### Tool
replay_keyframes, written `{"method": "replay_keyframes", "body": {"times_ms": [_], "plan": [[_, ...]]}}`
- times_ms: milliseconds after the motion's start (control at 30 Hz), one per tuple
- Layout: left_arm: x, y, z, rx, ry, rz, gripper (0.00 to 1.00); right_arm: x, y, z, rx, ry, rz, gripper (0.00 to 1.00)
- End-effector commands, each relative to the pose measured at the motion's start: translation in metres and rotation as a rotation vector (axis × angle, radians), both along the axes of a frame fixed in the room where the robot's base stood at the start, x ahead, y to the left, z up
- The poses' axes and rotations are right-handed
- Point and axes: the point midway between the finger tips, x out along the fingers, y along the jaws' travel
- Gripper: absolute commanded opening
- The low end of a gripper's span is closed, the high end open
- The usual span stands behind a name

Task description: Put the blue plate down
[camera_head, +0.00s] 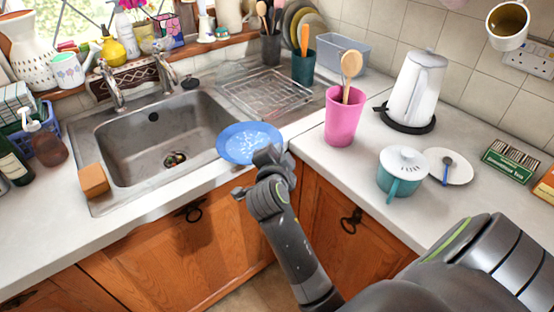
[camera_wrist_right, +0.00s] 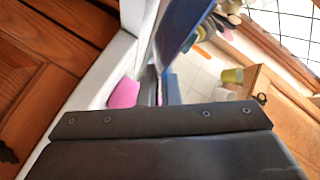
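The blue plate (camera_head: 248,141) with pale markings shows in the head view at the front right of the sink, over the corner between basin and drainer. My right gripper (camera_head: 268,158) is at its near edge, and its fingers look shut on the rim. In the right wrist view the plate (camera_wrist_right: 183,28) stands edge-on between the narrow fingers (camera_wrist_right: 160,88). The plate seems held above the counter's front edge; whether it touches the surface is hard to tell. My left gripper is not in view.
A steel sink (camera_head: 150,150) and a wire drainer rack (camera_head: 268,92) lie behind the plate. A pink cup with wooden utensils (camera_head: 340,118) stands close to its right. A white kettle (camera_head: 414,88) and teal lidded mug (camera_head: 400,172) stand further right. Some counter (camera_head: 325,162) is bare.

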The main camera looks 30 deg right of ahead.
Motion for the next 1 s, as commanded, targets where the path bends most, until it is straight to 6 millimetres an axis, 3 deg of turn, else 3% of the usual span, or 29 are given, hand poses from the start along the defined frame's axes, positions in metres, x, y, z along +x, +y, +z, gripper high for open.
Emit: {"method": "replay_keyframes", "body": {"times_ms": [100,200,800,1000], "plan": [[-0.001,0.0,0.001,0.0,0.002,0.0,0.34,0.0,0.0,-0.018,-0.001,0.004,0.0,0.0],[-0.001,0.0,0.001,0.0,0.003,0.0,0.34,0.0,0.0,-0.025,-0.001,0.0,0.001,0.0],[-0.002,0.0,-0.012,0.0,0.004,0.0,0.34,0.0,0.0,-0.035,0.0,-0.002,0.001,0.0],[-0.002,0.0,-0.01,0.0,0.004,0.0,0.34,0.0,0.0,-0.035,0.0,0.001,0.001,0.25]]}}
